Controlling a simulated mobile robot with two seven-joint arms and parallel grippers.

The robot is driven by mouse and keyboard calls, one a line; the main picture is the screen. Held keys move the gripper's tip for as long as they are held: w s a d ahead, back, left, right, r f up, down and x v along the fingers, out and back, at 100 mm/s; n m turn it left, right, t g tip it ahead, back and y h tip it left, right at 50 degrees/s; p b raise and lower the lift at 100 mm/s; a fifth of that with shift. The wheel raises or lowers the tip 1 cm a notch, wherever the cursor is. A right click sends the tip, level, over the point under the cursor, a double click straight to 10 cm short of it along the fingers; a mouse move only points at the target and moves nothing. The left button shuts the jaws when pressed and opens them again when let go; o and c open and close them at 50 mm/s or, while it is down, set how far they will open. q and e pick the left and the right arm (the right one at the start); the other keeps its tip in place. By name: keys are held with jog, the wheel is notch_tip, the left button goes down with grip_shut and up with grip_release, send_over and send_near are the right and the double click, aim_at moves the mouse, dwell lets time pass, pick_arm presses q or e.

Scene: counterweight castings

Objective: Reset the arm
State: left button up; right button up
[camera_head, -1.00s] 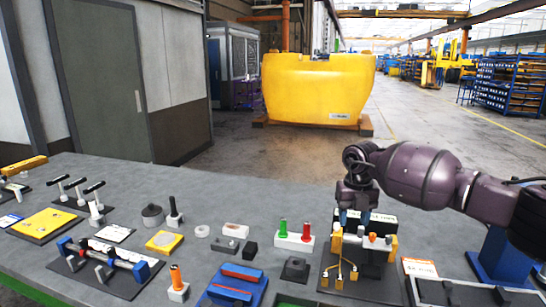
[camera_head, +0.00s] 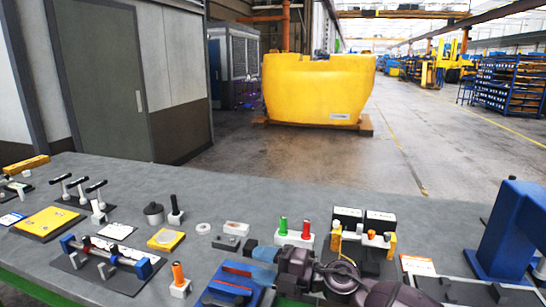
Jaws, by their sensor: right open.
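My right arm is purple and comes in low at the bottom centre of the head view. My right gripper (camera_head: 268,266) points left, with blue fingertips, over the right part of a blue tray (camera_head: 222,274) with red bars. The jaws are open and I see nothing held between them. My arm hides part of the tray and the table in front of the fixture with orange posts (camera_head: 374,239). My left gripper is not in view.
The table's back strip is clear. A yellow casting (camera_head: 318,90) stands beyond.

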jog(key=s+d+f+m+t+h, duration=0.25)
jog(key=d+m+t+h, duration=1.05)
jog(key=m, duration=0.7)
jog(key=s+d+f+m+g+h, duration=0.2)
jog(key=s+d+f+m, duration=0.1)
jog(key=s+d, duration=0.1)
jog(key=s+d+f+m+g+h, duration=0.2)
jog(key=s+d+f+g, duration=0.1)
jog(key=s+d, duration=0.2)
jog(key=s+d+f+m+g+h, duration=0.2)
jog(key=s+d+f+m, duration=0.1)
jog(key=s+d, duration=0.1)
jog(key=shift+s+d+f+m+g, duration=0.15)
jog(key=shift+s+f+m+g, duration=0.15)
jog(key=shift+f+g, duration=0.1)
jog(key=s+d+f+m+g, duration=0.1)
jog(key=s+d+f+g, duration=0.15)
jog(key=s, duration=0.55)
jog(key=s+d+f+m+g, duration=0.1)
jog(key=s+g, duration=0.3)
jog(key=s, duration=0.4)
jog(key=w+f+t+y, duration=0.1)
jog(key=w+f+t, duration=0.6)
jog(key=f, duration=0.3)
jog(key=shift+w+f+n+t, duration=0.2)
jog(key=shift+n+t, duration=0.1)
jog(key=shift+t, duration=0.05)
